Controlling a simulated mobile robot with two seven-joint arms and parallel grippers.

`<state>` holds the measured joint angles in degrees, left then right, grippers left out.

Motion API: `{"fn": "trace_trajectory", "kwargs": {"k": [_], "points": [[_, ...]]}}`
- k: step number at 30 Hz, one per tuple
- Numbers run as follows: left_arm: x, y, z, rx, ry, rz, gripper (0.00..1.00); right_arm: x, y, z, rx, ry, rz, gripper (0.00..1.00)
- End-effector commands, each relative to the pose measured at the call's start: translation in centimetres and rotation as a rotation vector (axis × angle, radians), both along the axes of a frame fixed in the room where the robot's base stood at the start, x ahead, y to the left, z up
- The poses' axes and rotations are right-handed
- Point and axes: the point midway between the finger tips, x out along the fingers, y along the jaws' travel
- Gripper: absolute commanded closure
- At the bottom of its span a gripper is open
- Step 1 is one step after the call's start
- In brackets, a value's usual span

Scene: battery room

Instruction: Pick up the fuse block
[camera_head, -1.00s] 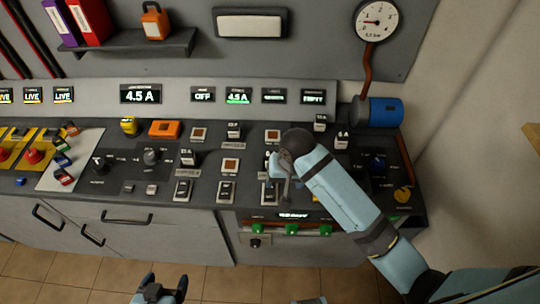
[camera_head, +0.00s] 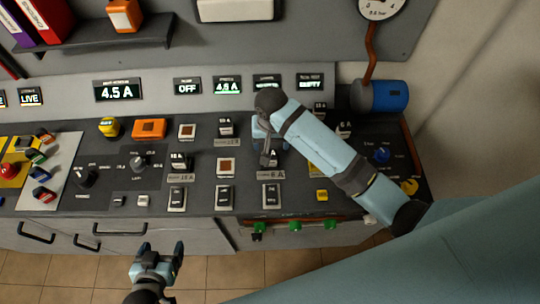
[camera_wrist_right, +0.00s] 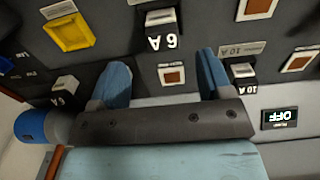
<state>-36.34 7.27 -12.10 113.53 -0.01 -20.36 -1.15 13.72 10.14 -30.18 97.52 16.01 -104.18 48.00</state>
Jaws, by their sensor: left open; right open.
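Several dark fuse blocks with white tops and amp labels stand on the console. In the right wrist view a 6 A block (camera_wrist_right: 158,22) lies beyond the fingertips, and a 10 A block (camera_wrist_right: 243,75) is just right of the right finger. My right gripper (camera_head: 265,145) is open and empty above the console; its fingers (camera_wrist_right: 163,72) straddle a brown square socket (camera_wrist_right: 172,76). My left gripper (camera_head: 160,255) is open and empty, low before the cabinets.
Rotary knobs (camera_head: 138,163), an orange box (camera_head: 148,129) and a yellow button (camera_head: 108,127) sit on the console's left part. Drawers with black handles (camera_head: 97,246) are below. The tiled floor is clear.

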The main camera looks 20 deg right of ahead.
Motion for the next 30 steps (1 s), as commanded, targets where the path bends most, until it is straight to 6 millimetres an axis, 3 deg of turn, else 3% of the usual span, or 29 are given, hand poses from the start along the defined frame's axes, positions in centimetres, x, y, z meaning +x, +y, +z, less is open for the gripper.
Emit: {"fn": "trace_trajectory", "kwargs": {"k": [8,18,26,30], "points": [[0.1,0.1,0.3,0.001,-0.001,0.000,0.18,0.0,0.0,-2.4,0.000,-0.001,-0.001,0.28],[0.8,0.0,1.1,-0.019,0.000,0.028,0.18,0.1,0.1,-6.8,0.000,-0.001,-0.001,0.28],[0.8,-0.1,0.6,-0.021,0.007,0.033,0.18,0.1,0.2,-7.3,0.001,-0.001,0.000,0.28],[0.6,0.0,0.6,-0.019,0.009,0.030,0.18,0.1,0.2,-7.3,0.001,-0.001,0.000,0.55]]}}
